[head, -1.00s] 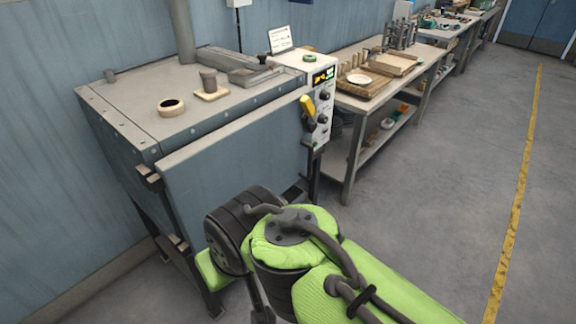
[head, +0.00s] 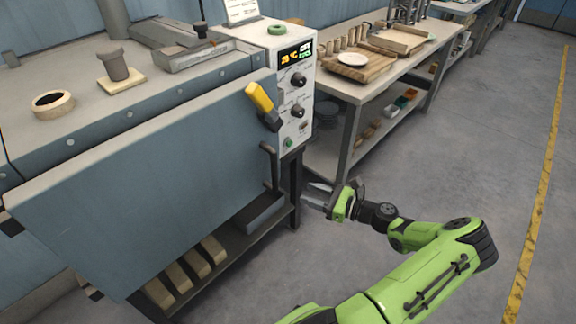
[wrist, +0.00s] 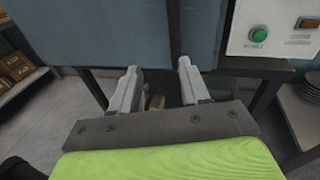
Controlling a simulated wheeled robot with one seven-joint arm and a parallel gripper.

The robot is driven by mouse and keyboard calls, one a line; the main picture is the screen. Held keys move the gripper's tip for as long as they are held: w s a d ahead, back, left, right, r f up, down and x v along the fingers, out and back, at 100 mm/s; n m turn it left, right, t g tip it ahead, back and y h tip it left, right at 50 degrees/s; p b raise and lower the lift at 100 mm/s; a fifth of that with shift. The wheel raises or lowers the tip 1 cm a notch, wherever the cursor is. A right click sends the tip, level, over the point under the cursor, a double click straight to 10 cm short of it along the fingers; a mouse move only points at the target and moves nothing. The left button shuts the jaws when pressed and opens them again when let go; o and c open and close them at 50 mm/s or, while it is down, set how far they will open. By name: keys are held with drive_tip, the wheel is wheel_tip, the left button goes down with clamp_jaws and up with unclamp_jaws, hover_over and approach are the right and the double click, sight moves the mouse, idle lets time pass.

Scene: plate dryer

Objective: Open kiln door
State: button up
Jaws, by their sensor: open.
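The grey-blue kiln door (head: 150,190) covers the kiln's front; I cannot tell whether it is fully closed. A yellow-handled latch lever (head: 260,97) is tilted at its upper right corner. A dark vertical bar handle (head: 268,168) is near the door's right edge. My gripper (head: 315,196) is open and empty, low and to the right of the handle, apart from it. In the wrist view, the two spread fingers (wrist: 160,74) point toward the kiln's lower front. The door (wrist: 110,30) fills the upper left there, beside a dark vertical seam.
The kiln's control panel (head: 296,95) stands right of the door, with a display and knobs. A workbench (head: 345,90) with wooden boards and a lower shelf lies beyond. Wooden blocks (head: 185,268) sit under the kiln. Open grey floor (head: 430,180) lies right, with a yellow line.

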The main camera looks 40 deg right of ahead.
sight(277, 174)
drive_tip(key=shift+m+t+h, duration=0.5)
drive_tip(key=shift+m+t, duration=0.1)
drive_tip(key=shift+m, duration=0.1)
drive_tip(key=b+x, duration=0.1)
drive_tip(key=x, duration=0.3)
drive_tip(key=d+b+x, duration=0.1)
drive_tip(key=x, duration=0.4)
drive_tip(key=b+x, duration=0.1)
drive_tip(key=x, duration=0.3)
drive_tip(key=shift+w+d+f, duration=0.25)
drive_tip(key=shift+w+f, duration=0.05)
drive_tip(key=shift+w, duration=0.15)
drive_tip(key=shift+w+a+r, duration=0.1)
drive_tip(key=shift+w, duration=0.35)
clamp_jaws()
drive_tip(key=shift+s, duration=0.1)
